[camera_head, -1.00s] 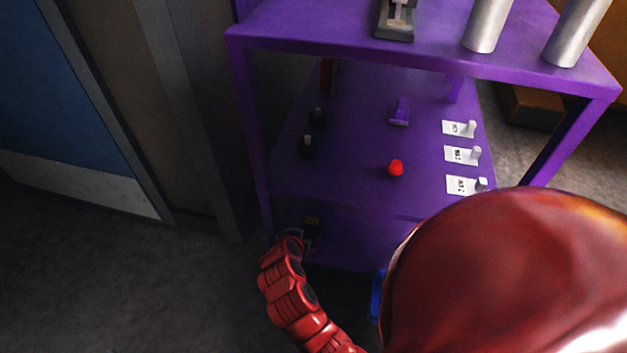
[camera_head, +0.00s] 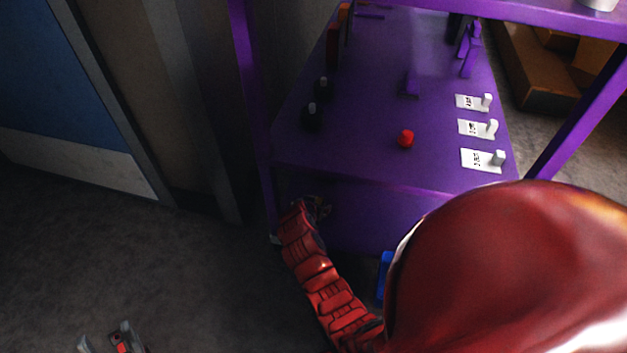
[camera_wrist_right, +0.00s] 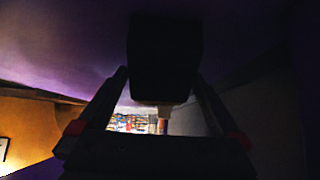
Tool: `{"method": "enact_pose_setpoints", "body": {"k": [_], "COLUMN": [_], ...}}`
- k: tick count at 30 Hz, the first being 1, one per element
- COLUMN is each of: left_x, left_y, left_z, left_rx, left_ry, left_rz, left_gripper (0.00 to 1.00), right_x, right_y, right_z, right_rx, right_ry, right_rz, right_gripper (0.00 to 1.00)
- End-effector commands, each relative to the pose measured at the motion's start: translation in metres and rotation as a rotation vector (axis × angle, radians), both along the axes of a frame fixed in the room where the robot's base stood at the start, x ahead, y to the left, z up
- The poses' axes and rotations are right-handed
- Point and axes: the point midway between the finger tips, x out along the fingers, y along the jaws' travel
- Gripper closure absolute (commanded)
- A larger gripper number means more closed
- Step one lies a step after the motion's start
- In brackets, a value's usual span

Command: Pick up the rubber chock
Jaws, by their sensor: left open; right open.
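In the right wrist view a dark block (camera_wrist_right: 165,55) with a pale end lies between the two spread fingers of my right gripper (camera_wrist_right: 160,108). It is too dark to tell whether it is the rubber chock or whether the fingers touch it. In the head view my right arm reaches to the lower level of the purple rack, and my right gripper (camera_head: 323,207) is small and mostly hidden there. My left gripper (camera_head: 105,342) is open and empty, low over the floor at the bottom left.
The purple rack's middle shelf (camera_head: 370,125) holds a red knob-like piece (camera_head: 405,139), black pale-topped pieces (camera_head: 312,115) and white labelled cards (camera_head: 480,159). A rack post (camera_head: 266,200) stands close to my right arm. The floor (camera_head: 190,270) at left is clear.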

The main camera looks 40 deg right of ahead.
Motion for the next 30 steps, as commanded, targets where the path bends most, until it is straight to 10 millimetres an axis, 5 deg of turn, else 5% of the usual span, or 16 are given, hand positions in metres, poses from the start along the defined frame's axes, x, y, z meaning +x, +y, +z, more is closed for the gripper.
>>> {"method": "enact_pose_setpoints", "body": {"k": [9, 25, 30], "left_x": [-0.002, -0.003, -0.003], "left_y": [0.000, 0.000, 0.000], "left_z": [0.014, 0.014, 0.014], "left_rx": [-0.024, -0.023, -0.023], "left_ry": [-0.069, -0.068, -0.068], "left_rz": [-0.016, -0.016, -0.016], "left_gripper": [0.50, 0.50, 0.50], "right_x": [0.006, 0.006, 0.006], "right_y": [-0.008, -0.008, -0.008], "right_z": [-0.010, -0.010, -0.010], "right_rx": [0.000, 0.000, -0.001], "right_ry": [0.001, 0.001, 0.000], "right_rz": [0.001, 0.001, 0.001], "right_gripper": [0.00, 0.95, 1.00]}}
